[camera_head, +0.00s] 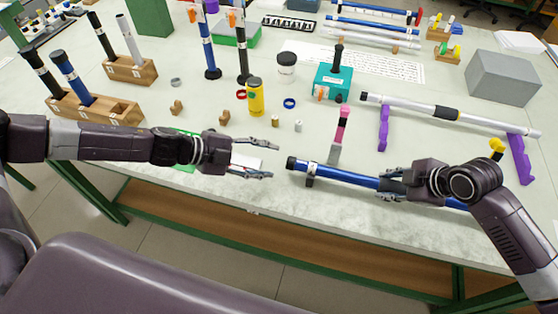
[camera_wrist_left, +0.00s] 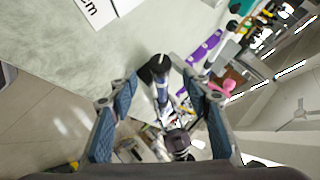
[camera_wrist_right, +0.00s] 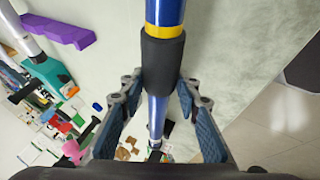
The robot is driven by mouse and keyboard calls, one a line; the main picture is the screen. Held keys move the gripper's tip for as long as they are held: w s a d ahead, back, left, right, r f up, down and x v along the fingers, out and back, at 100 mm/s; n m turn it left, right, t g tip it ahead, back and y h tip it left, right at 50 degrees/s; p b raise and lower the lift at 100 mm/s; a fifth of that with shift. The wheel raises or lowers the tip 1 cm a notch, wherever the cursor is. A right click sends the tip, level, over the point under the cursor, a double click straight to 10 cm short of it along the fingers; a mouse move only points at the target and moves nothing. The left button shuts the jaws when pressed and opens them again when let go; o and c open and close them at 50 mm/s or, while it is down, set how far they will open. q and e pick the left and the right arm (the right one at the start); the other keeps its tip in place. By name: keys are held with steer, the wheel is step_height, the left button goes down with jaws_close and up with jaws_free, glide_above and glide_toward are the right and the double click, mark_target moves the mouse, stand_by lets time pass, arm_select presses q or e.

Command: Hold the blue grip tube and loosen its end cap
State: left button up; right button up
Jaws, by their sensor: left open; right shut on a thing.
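The blue grip tube (camera_head: 345,177) lies along the table's front edge, with its black end cap (camera_head: 291,163) at the left end. My left gripper (camera_head: 274,162) is open just left of the cap, apart from it; the left wrist view shows the cap (camera_wrist_left: 153,68) ahead between the spread fingers. My right gripper (camera_head: 388,185) is shut on the tube farther right. The right wrist view shows the tube's black sleeve (camera_wrist_right: 162,62) and a yellow band between its fingers. The right gripper hides part of the tube in the head view.
A small dark support (camera_head: 310,182) is under the tube near the cap. A white tube (camera_head: 480,122) rests on purple stands (camera_head: 383,130). A yellow can (camera_head: 256,97) and small parts stand farther back.

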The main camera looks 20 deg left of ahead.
arm_select(q)
steer(key=v, duration=0.6)
steer(key=shift+s+a, duration=0.1)
arm_select(e)
steer(key=o, duration=1.3)
